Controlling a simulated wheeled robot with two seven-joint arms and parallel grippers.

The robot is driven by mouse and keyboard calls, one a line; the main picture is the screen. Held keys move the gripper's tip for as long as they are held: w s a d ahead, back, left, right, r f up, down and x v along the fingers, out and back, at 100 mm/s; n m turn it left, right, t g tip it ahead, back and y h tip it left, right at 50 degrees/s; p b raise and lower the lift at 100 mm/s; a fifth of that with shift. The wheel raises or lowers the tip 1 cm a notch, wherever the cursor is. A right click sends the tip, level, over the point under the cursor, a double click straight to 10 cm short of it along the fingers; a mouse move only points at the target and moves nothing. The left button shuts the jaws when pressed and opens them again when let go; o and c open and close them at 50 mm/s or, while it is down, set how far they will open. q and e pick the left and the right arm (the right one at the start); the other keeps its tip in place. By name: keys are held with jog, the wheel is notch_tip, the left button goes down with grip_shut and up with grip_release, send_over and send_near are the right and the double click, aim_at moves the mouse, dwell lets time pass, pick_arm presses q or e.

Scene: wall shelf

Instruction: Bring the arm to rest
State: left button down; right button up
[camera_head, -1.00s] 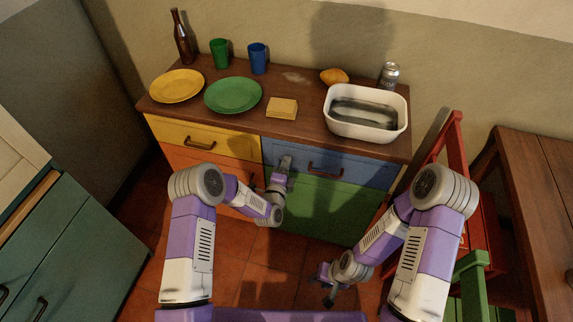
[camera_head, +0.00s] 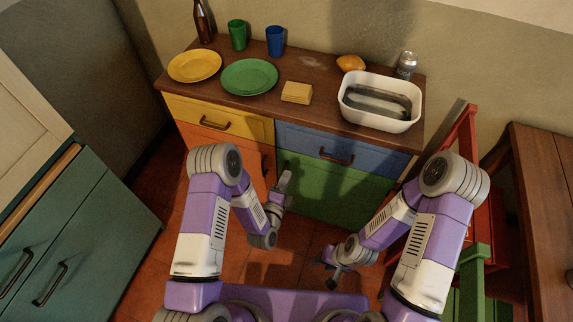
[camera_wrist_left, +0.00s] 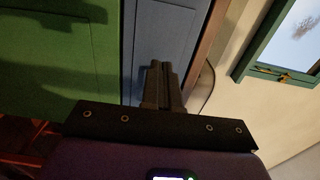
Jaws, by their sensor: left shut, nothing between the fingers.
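My left gripper (camera_head: 285,182) is shut and empty. In the head view it hangs in front of the dresser, near the border of the orange door and the green door. In the left wrist view its two dark fingers (camera_wrist_left: 160,85) lie together, with the blue drawer front beyond them. My right gripper (camera_head: 331,270) is low over the floor, in front of the green door. It is small and dark there, and I cannot tell its opening. I see nothing held in it.
The dresser top (camera_head: 325,98) carries a yellow plate (camera_head: 194,66), green plate (camera_head: 249,76), white basin (camera_head: 380,122), cups, a bottle and a can. A teal cabinet (camera_head: 75,240) stands left. A red chair (camera_head: 465,130) and wooden table (camera_head: 545,190) stand right.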

pick_arm(q)
jog(key=s+a+f+n+g+y+p, duration=0.1)
jog(key=s+a+f+n+g, duration=0.1)
jog(key=s+f+n+g, duration=0.45)
jog(key=s+a+f+n+g+p, duration=0.1)
jog(key=s+a+f+n+g, duration=0.25)
jog(key=s+n+g, duration=0.6)
jog(key=s+n, duration=0.7)
jog(key=shift+d+r+g+h, duration=0.2)
jog(key=shift+g+h, duration=0.2)
